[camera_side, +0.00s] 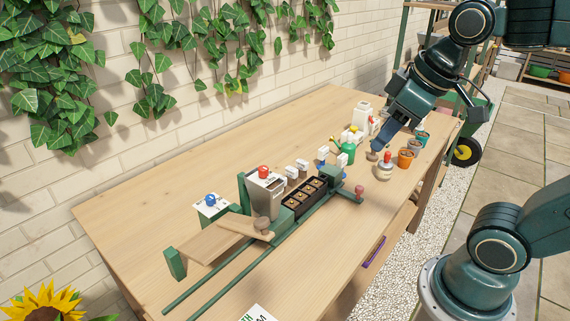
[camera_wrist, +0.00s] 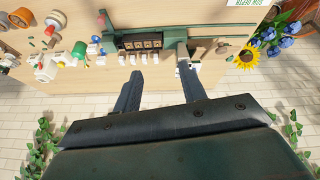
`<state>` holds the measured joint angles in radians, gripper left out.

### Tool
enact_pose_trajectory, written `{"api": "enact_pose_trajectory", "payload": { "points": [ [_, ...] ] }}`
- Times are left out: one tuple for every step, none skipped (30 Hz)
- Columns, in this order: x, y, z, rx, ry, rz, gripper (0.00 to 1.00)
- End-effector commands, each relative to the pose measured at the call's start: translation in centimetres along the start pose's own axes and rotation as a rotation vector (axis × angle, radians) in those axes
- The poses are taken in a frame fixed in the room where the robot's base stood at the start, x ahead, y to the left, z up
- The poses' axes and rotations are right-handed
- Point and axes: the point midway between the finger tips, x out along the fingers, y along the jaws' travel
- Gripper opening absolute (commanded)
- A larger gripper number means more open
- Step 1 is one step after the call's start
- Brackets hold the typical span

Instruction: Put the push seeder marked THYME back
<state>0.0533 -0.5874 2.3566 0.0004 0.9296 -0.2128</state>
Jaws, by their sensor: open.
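No marking THYME can be read in either view, so I cannot tell which piece is that push seeder. Small white-topped pieces with blue parts (camera_side: 322,157) stand near the far end of the dark cell tray (camera_side: 305,198). Two small white-and-brown pieces (camera_side: 292,172) stand behind the tray. The tray also shows in the wrist view (camera_wrist: 142,43), with small white pieces (camera_wrist: 145,58) beside it. My gripper (camera_side: 376,150) is over the far right part of the bench; in the wrist view my gripper (camera_wrist: 160,84) has its fingers apart with nothing held between them.
A hopper with a red knob (camera_side: 268,192), green rails (camera_side: 240,267) and a wooden plank (camera_side: 218,238) fill the bench's front. A green can (camera_side: 347,149), white bottle (camera_side: 361,112), red-knobbed jar (camera_side: 385,172) and orange pot (camera_side: 405,159) stand near my gripper. The back left bench is clear.

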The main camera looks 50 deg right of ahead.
Motion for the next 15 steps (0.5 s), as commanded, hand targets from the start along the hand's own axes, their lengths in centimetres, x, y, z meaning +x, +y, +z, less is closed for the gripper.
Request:
{"api": "enact_pose_trajectory", "payload": {
  "points": [
    [-0.1, -0.5, 1.1, 0.031, 0.014, -0.004, 0.41],
    [0.0, -0.8, 1.6, 0.051, 0.020, -0.005, 0.41],
    [0.0, -1.0, 2.2, 0.075, 0.027, -0.008, 0.41],
    [0.0, -1.2, 2.6, 0.091, 0.033, -0.010, 0.41],
    [0.1, -1.4, 3.0, 0.106, 0.037, -0.012, 0.41],
    [0.1, -1.6, 3.4, 0.123, 0.042, -0.014, 0.41],
    [0.2, -1.7, 3.7, 0.134, 0.045, -0.015, 0.41],
    [0.2, -1.7, 3.9, 0.143, 0.047, -0.016, 0.41],
    [0.2, -1.8, 4.1, 0.153, 0.050, -0.017, 0.41],
    [0.3, -1.9, 4.2, 0.157, 0.051, -0.018, 0.41],
    [0.3, -1.9, 4.3, 0.161, 0.051, -0.019, 0.41],
    [0.3, -1.9, 4.4, 0.165, 0.051, -0.019, 0.41],
    [0.3, -1.9, 4.4, 0.167, 0.052, -0.019, 0.41],
    [0.3, -1.9, 4.4, 0.167, 0.051, -0.019, 0.41],
    [0.3, -1.9, 4.4, 0.167, 0.051, -0.019, 0.41]
  ]
}}
